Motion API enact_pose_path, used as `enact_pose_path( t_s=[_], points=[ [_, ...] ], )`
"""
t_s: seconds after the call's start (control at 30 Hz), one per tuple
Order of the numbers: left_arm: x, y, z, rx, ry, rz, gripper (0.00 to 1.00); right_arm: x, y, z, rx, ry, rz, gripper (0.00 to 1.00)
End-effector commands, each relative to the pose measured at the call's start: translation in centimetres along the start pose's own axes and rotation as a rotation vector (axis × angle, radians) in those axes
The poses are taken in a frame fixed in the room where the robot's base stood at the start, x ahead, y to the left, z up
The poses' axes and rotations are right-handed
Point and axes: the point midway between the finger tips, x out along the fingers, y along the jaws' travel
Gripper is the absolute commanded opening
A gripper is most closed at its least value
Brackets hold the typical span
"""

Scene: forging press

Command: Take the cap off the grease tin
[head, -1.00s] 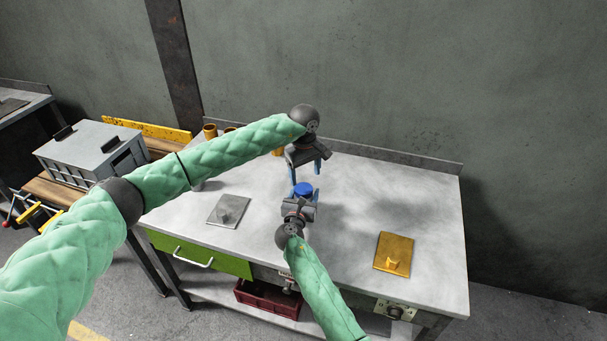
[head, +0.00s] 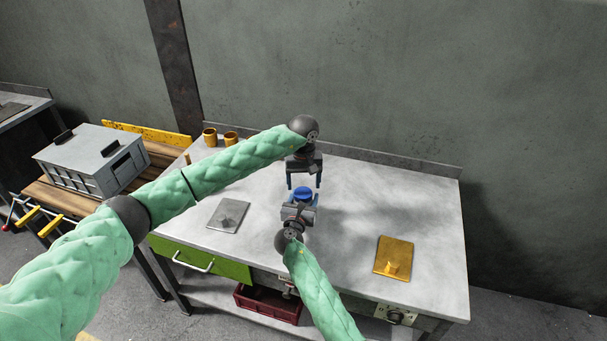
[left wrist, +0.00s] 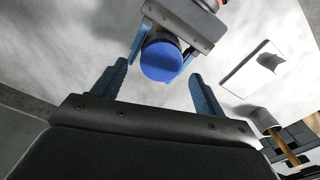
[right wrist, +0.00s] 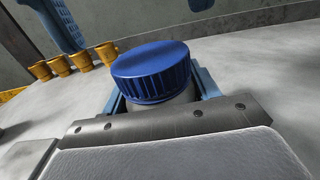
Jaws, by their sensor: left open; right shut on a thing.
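The grease tin has a ribbed blue cap (right wrist: 152,72), which sits on top of its grey body (right wrist: 160,106) in the right wrist view. In the head view the blue cap (head: 303,193) shows between my two grippers. My right gripper (head: 301,205) is shut around the tin's body below the cap. My left gripper (head: 304,184) is open above and behind the cap, its fingers pointing down. In the left wrist view the cap (left wrist: 161,60) lies ahead of the open fingers (left wrist: 157,85), apart from them. Most of the tin's body is hidden by the right gripper.
Several orange cups (right wrist: 80,62) stand toward the back left. The bench between the plates is mostly clear.

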Motion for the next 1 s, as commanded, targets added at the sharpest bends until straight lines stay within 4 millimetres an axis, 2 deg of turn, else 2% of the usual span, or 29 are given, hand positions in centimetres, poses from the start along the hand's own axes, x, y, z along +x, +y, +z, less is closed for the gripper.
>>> enact_pose_path(
  t_s=[0.1, 0.3, 0.67, 0.9, 1.0],
  points=[
    [1.7, -0.1, 0.1, -0.003, -0.003, -0.001, 0.72, 0.0, 0.0, 0.1, 0.001, 0.000, 0.000, 0.00],
    [3.2, -0.1, 0.0, -0.002, 0.000, 0.000, 0.72, 0.0, 0.0, 0.1, 0.001, -0.001, 0.000, 0.00],
    [3.6, -0.1, 0.0, -0.002, 0.000, 0.000, 0.72, 0.0, 0.0, 0.1, 0.001, -0.001, 0.000, 0.00],
    [3.6, 0.0, 0.0, -0.002, 0.000, 0.000, 0.28, 0.0, 0.0, 0.1, 0.001, -0.001, 0.001, 0.00],
    [3.6, 0.0, 0.0, -0.008, 0.000, 0.000, 0.27, 0.0, 0.1, 0.1, 0.001, -0.001, 0.001, 0.00]
  ],
)
